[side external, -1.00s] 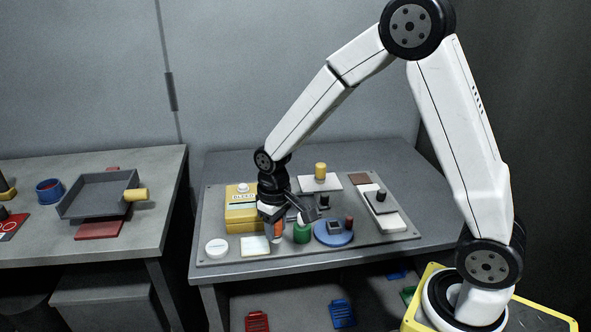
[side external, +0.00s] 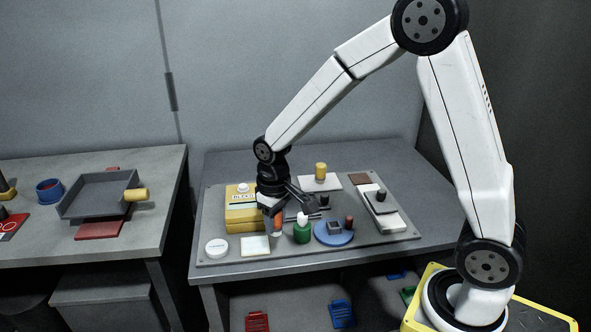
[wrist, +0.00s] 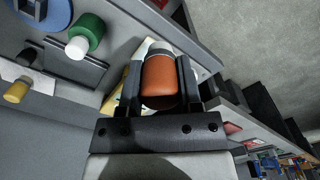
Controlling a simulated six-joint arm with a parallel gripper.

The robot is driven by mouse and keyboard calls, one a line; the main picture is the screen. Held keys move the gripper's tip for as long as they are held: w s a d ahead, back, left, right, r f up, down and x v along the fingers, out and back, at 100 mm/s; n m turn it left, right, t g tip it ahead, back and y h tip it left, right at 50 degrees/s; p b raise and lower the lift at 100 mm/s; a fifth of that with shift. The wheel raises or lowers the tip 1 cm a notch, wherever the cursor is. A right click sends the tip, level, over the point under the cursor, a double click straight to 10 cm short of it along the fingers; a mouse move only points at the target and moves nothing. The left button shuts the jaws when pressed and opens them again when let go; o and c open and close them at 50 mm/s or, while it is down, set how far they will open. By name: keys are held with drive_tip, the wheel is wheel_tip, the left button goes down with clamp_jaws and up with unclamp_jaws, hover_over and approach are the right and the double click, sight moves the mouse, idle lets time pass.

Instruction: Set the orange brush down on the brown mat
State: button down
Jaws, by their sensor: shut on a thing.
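The orange brush (side external: 278,222) hangs in my gripper (side external: 274,209) in the side view, over the front left of the grey board. In the wrist view the orange body (wrist: 162,84) sits between the two dark fingers of my gripper (wrist: 159,78), with a pale end beyond it. My gripper is shut on it. The brown mat (side external: 360,179) lies flat at the back right of the board in the side view, bare and well apart from the gripper. I cannot make out the mat in the wrist view.
A green bottle with a white cap (side external: 302,234) stands just right of the brush. A yellow box (side external: 241,216) is close on the left. A white tile (side external: 255,246) lies in front. A blue disc (side external: 334,238) carries small parts. A yellow cylinder (side external: 321,171) stands left of the mat.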

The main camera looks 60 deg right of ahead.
wheel_tip(320, 180, up, 3)
drive_tip(key=shift+w+d, duration=0.25)
drive_tip(key=shift+d, duration=0.05)
drive_tip(key=w+d+r+m, duration=0.1)
drive_tip(key=w+d+m, duration=0.3)
drive_tip(key=d, duration=0.9)
drive_tip(key=w+d+m, duration=0.1)
drive_tip(key=w+d, duration=0.5)
drive_tip(key=d, duration=0.7)
drive_tip(key=s+d+f+m, duration=0.15)
drive_tip(key=s+d, duration=0.25)
drive_tip(key=d, duration=0.7)
drive_tip(key=s+d+m, duration=0.3)
drive_tip(key=s+d, duration=0.2)
drive_tip(key=d, duration=0.7)
wheel_tip(320, 180, down, 6)
drive_tip(key=shift+f, duration=0.25)
drive_tip(key=shift+s+a+f+n, duration=0.1)
drive_tip(key=shift+f+n, duration=0.05)
drive_tip(key=shift+n, duration=0.1)
